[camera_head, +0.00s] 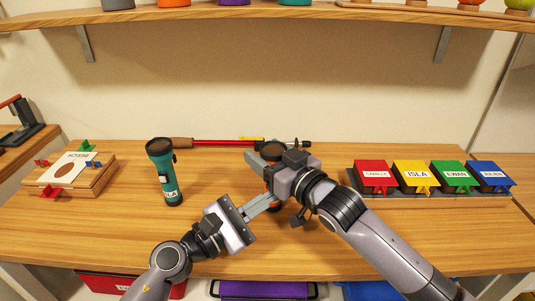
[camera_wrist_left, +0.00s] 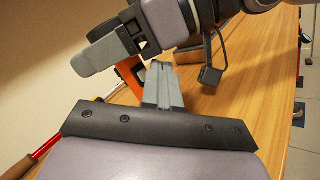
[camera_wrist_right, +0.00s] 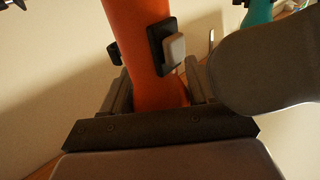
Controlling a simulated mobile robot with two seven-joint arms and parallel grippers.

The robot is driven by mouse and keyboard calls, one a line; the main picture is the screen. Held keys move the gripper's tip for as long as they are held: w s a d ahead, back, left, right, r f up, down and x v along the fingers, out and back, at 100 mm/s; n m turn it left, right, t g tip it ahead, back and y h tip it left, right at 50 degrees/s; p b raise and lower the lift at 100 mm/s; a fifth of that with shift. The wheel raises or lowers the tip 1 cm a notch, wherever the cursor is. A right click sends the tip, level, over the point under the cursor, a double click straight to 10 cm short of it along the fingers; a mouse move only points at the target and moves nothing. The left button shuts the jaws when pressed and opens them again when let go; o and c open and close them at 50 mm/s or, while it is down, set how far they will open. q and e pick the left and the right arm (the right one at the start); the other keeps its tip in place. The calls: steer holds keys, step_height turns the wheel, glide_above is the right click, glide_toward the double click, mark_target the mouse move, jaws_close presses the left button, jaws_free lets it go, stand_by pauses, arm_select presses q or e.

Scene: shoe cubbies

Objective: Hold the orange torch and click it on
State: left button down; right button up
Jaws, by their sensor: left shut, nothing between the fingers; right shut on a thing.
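The orange torch (camera_wrist_right: 135,40) stands between the fingers of my right gripper (camera_wrist_right: 157,92), which is shut on its body. A grey button in a black housing (camera_wrist_right: 174,50) shows on the torch's side in the right wrist view. In the head view the right gripper (camera_head: 264,168) hides most of the torch; its dark head (camera_head: 271,149) shows above. My left gripper (camera_head: 272,198) is shut and empty, its fingertips close by the torch's lower part. The left wrist view shows its closed fingers (camera_wrist_left: 162,85) beside the orange body (camera_wrist_left: 130,74); I cannot tell whether they touch.
A teal torch (camera_head: 162,170) stands left on the table (camera_head: 330,245). A wooden board with coloured clips (camera_head: 70,174) lies farther left. A red rod (camera_head: 225,142) lies behind. Red, yellow, green and blue labelled boxes (camera_head: 430,177) stand at right. A shelf (camera_head: 220,15) hangs above.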

arm_select(q)
steer(key=shift+w, duration=0.1)
stand_by(0.5)
steer(key=shift+w, duration=0.35)
steer(key=shift+w, duration=0.3)
stand_by(0.5)
steer(key=shift+s, duration=0.75)
steer(key=shift+s+a, duration=0.2)
steer(key=shift+s, duration=1.3)
steer(key=shift+s+a, duration=0.15)
steer(key=shift+s, duration=1.35)
